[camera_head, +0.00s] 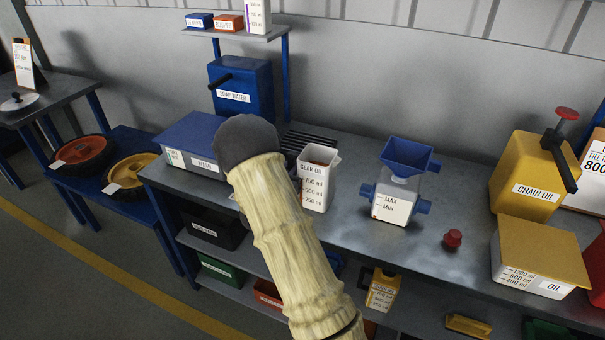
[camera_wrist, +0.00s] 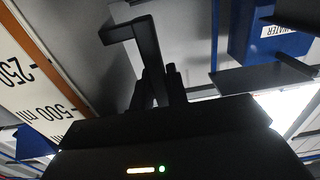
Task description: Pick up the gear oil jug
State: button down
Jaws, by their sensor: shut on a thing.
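The gear oil jug (camera_head: 316,192) is a white, open-topped container labelled GEAR OIL with a ml scale. It is upright over the grey bench, just right of my arm's dark end in the head view. Whether its base touches the bench is not clear. In the wrist view the jug's scale side (camera_wrist: 30,85) fills the left edge. My gripper (camera_wrist: 150,65) shows there as dark fingers beside the jug, shut on it. The exact contact is hard to see. In the head view my wrist hides the fingers and the jug's left side.
On the grey bench (camera_head: 345,240), a white box with a blue funnel (camera_head: 405,165) stands right of the jug. A small red knob (camera_head: 452,239) is farther right. The blue wash box (camera_head: 195,140) is to the left, and the blue soap water tank (camera_head: 240,88) stands behind.

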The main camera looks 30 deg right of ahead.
aim_at(291, 153)
jog(key=shift+r, duration=0.25)
jog(key=shift+r, duration=4.8)
